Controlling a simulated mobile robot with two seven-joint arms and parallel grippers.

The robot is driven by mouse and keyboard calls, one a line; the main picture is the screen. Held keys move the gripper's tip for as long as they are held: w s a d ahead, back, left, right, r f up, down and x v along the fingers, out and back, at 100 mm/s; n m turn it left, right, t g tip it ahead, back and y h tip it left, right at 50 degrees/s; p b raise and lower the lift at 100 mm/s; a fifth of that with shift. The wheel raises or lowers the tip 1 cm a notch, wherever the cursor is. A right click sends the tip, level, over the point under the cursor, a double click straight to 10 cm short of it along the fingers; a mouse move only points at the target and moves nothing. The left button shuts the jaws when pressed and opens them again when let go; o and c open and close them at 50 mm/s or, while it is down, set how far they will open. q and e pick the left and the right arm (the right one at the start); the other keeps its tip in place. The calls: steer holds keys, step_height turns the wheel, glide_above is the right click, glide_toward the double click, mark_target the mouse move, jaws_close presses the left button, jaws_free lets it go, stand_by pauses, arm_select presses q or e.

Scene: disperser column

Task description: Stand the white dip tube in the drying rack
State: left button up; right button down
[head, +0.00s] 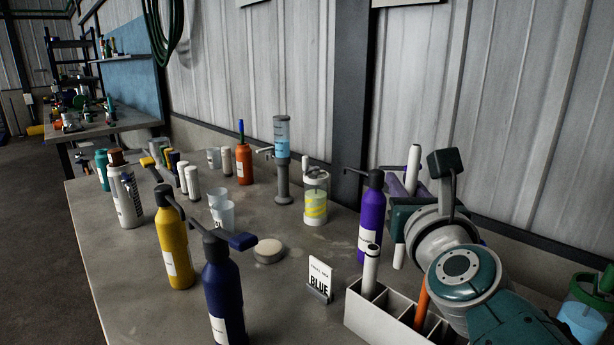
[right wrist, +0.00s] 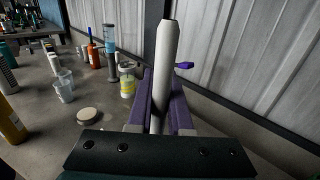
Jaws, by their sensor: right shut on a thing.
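My right gripper (head: 405,190), with purple fingers, is shut on the white dip tube (head: 413,166) and holds it nearly upright. The tube's lower end shows below the gripper (head: 399,257). In the right wrist view the tube (right wrist: 167,65) rises between the fingers (right wrist: 160,105), its top end bare and its lower end hidden. A white box with compartments (head: 357,312), which looks like the drying rack, stands at the front right, nearer than the held tube. Another white tube (head: 371,268) and an orange tube (head: 421,304) stand in it. My left gripper is not in view.
A purple pump bottle (head: 371,215) stands close left of my right gripper. A "BLUE" card (head: 319,280) stands left of the box. Yellow (head: 174,240) and dark blue (head: 223,290) pump bottles stand at the front left. A teal-lidded container (head: 583,318) is at far right.

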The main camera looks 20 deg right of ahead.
step_height(320, 180, down, 13)
steer(key=b, duration=1.2)
steer(key=shift+s+r, duration=0.1)
steer(key=shift+r, duration=0.05)
steer(key=c, duration=0.8)
jaws_free()
steer(key=shift+o, duration=0.2)
